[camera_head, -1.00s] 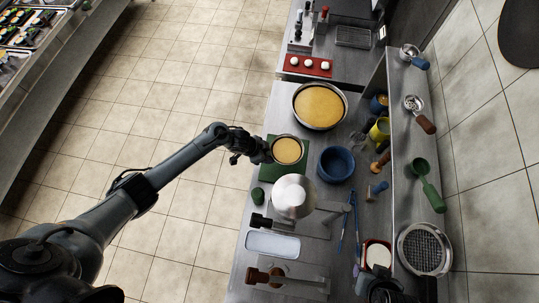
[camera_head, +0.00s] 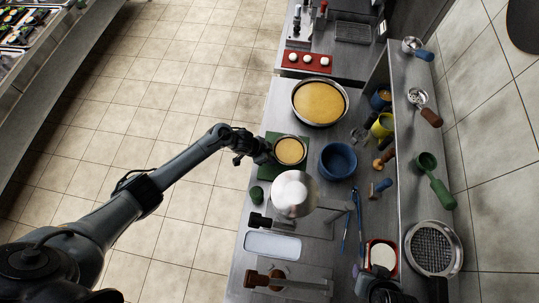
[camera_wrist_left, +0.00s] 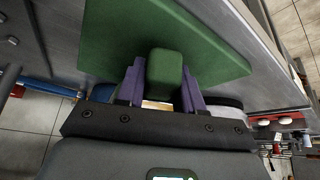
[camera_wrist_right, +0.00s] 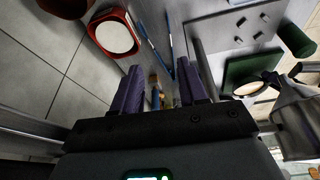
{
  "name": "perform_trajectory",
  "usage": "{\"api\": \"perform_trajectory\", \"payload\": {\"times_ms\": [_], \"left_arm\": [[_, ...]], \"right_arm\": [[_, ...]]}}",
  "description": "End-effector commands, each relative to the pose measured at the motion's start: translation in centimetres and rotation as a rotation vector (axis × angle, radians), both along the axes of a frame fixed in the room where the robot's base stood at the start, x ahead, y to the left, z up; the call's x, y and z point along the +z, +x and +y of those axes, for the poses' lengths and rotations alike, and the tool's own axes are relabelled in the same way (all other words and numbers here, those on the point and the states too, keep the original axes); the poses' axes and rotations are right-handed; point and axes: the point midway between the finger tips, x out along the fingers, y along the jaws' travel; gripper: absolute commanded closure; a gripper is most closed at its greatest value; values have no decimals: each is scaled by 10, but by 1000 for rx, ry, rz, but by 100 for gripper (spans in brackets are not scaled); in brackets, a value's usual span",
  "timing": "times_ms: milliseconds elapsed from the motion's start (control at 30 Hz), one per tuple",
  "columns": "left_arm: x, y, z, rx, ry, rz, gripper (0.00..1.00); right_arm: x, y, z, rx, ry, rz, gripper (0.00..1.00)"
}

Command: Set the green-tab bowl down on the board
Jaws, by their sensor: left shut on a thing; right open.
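The green-tab bowl (camera_head: 290,151), round with a tan filling, is over the green board (camera_head: 272,172) in the head view. My left gripper (camera_head: 263,150) is at its left side. In the left wrist view the left fingers (camera_wrist_left: 163,88) are shut on the green tab (camera_wrist_left: 164,72), with the board (camera_wrist_left: 110,35) behind it. Most of the bowl is hidden there. Whether its base touches the board cannot be told. In the right wrist view my right gripper (camera_wrist_right: 160,88) is open and empty; the bowl (camera_wrist_right: 248,89) and board (camera_wrist_right: 252,68) show at its right.
A large tan-filled pan (camera_head: 320,101) stands behind the board and a blue bowl (camera_head: 337,160) to its right. A metal pot (camera_head: 294,194) and a small green item (camera_head: 256,195) stand close in front. A red-rimmed container (camera_head: 381,255) is near my right arm.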

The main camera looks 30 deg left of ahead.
Motion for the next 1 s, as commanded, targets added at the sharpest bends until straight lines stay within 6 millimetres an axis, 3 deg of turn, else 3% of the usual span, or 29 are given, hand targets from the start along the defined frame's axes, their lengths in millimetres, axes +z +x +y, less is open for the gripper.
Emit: {"api": "perform_trajectory", "payload": {"times_ms": [800,833,1000], "left_arm": [[-10,1,-1,0,-1,-3,100],[-9,1,-1,0,-1,-3,59],[-9,1,0,0,-1,-1,34]], "right_arm": [[-8,0,-1,2,-3,0,57],[-7,0,-1,1,-2,0,57],[-7,0,0,-1,1,-1,57]]}}
